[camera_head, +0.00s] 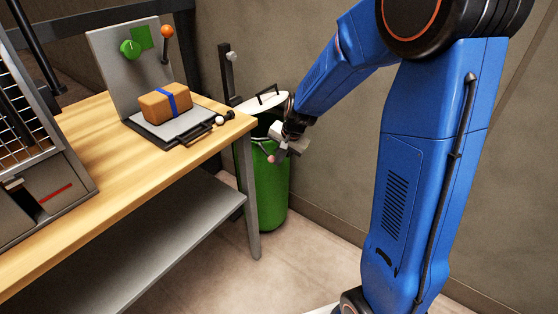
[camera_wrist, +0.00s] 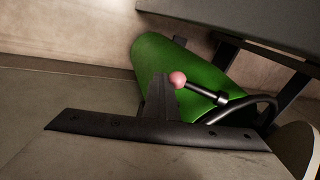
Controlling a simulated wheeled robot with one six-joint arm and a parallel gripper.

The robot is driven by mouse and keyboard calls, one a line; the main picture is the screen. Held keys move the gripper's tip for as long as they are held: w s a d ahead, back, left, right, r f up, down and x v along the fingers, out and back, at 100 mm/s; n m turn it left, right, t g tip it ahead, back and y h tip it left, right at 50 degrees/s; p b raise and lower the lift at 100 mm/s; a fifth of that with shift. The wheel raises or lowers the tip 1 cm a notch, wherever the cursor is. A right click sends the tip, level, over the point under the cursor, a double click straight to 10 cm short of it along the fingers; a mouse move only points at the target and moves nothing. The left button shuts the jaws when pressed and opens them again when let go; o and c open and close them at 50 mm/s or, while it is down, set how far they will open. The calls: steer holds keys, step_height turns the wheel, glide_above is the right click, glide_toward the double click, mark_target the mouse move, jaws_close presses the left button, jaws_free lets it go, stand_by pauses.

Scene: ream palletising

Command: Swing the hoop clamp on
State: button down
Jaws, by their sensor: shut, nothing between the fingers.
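A dark curved band (camera_wrist: 258,100), seemingly the hoop clamp, runs from the lever near the rim. My gripper (camera_head: 280,153) is at the drum's upper right side. In the wrist view its shut fingers (camera_wrist: 161,82) are right beside the knob; I cannot tell whether they touch. The drum's far side is hidden.
A wooden bench (camera_head: 100,165) stands at left, with a brown parcel (camera_head: 157,107) strapped in blue on a dark tray. A dark post (camera_head: 226,75) rises behind the drum. A wall is close behind; open floor (camera_head: 300,262) lies in front.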

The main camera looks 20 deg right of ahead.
steer(key=shift+w+r, duration=0.2)
steer(key=shift+r, duration=0.65)
steer(key=s+v, duration=0.1)
steer(key=v, duration=1.6)
steer(key=shift+f, duration=0.15)
steer(key=shift+d, duration=0.15)
